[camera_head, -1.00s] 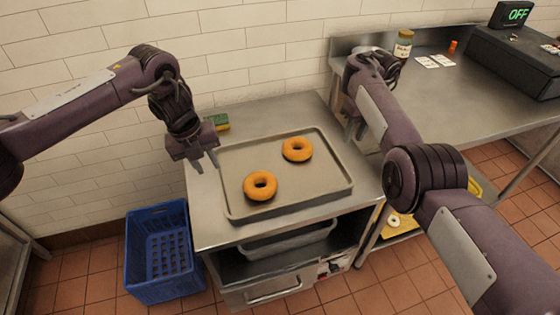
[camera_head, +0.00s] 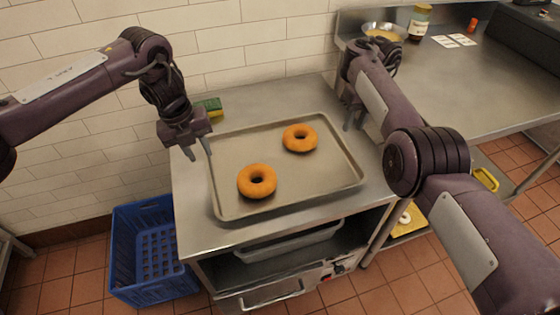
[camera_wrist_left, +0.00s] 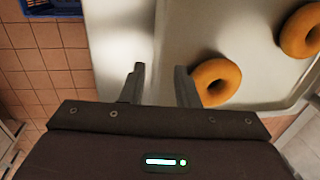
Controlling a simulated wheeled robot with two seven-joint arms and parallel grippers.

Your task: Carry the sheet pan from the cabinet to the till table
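The grey sheet pan (camera_head: 238,205) lies flat on the steel cabinet (camera_head: 196,235) and carries two orange-brown bagels (camera_head: 257,181) (camera_head: 299,138). My left gripper (camera_head: 198,152) is at the pan's left edge, open. In the left wrist view the pan's rim (camera_wrist_left: 158,65) runs between its two separated fingers (camera_wrist_left: 159,84); contact is not clear. My right gripper (camera_head: 354,118) is by the pan's right edge, near the far corner. My right arm partly hides it, so its opening is unclear. The till table (camera_head: 455,95) stands to the right of the cabinet.
The till table holds a bowl (camera_head: 384,31), a jar (camera_head: 420,22), white cards (camera_head: 453,40) and the dark till (camera_head: 535,30). A green and yellow sponge (camera_head: 209,106) lies behind the pan. A blue crate (camera_head: 152,250) stands on the floor at left. The table's front is clear.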

